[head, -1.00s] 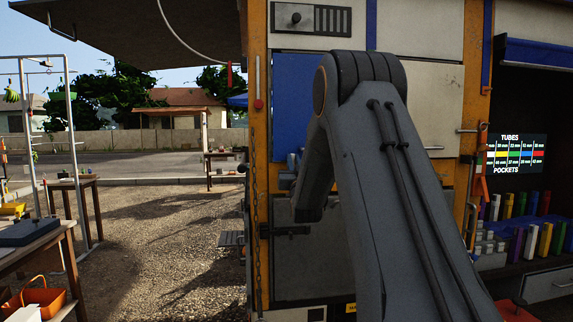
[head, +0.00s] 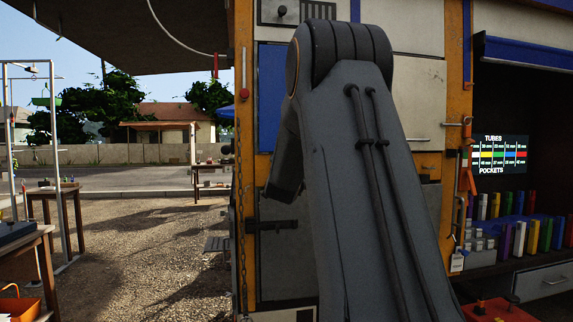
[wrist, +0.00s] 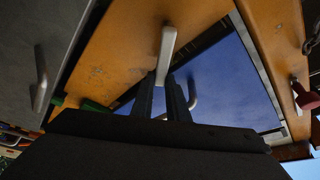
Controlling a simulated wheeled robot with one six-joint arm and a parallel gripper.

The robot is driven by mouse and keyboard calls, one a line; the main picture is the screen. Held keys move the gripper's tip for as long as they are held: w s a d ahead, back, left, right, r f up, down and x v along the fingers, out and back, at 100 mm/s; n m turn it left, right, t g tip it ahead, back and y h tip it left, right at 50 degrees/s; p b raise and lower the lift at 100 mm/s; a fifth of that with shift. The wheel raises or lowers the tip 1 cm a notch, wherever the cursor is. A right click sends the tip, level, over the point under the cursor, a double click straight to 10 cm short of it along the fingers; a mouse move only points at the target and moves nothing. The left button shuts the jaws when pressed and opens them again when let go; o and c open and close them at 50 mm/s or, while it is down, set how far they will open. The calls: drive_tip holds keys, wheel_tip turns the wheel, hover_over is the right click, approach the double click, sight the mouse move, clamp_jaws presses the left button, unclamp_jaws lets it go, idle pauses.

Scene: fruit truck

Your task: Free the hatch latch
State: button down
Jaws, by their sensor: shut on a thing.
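A light grey lever (wrist: 167,48), which looks like the hatch latch, stands on an orange beam in the wrist view. My gripper (wrist: 166,92) is at its lower end, with dark fingers closed around it. A blue panel (wrist: 225,82), apparently the hatch, lies behind the fingers in a pale frame. A bent grey rod end (wrist: 192,103) shows just right of the fingers. In the head view the blue panel (head: 272,95) shows left of my arm, which hides my gripper and the lever.
Another grey handle (wrist: 41,80) is on the grey panel at left in the wrist view. A red knob (wrist: 306,96) is at right. In the head view, a shelf of coloured tubes (head: 520,235) is at right. Open gravel (head: 150,250) and tables lie left.

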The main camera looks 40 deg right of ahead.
drive_tip(key=shift+s+d+f+m+g+y+b, duration=0.15)
drive_tip(key=shift+f+m+g+b, duration=0.4)
drive_tip(key=shift+m, duration=0.75)
drive_tip(key=shift+s+d+f+m+g+y+b, duration=0.15)
drive_tip(key=shift+f+m+g+b, duration=0.25)
drive_tip(key=shift+f+m+b, duration=0.65)
drive_tip(key=shift+d+f+m+g+y+b, duration=0.25)
drive_tip(key=shift+m+g+b, duration=0.2)
drive_tip(key=shift+m, duration=1.1)
drive_tip(key=shift+f, duration=0.1)
drive_tip(key=c, duration=1.7)
unclamp_jaws()
drive_tip(key=shift+c, duration=0.2)
drive_tip(key=b+v, duration=0.1)
drive_tip(key=v, duration=0.6)
drive_tip(key=shift+s+a, duration=0.25)
drive_tip(key=shift+a, duration=0.05)
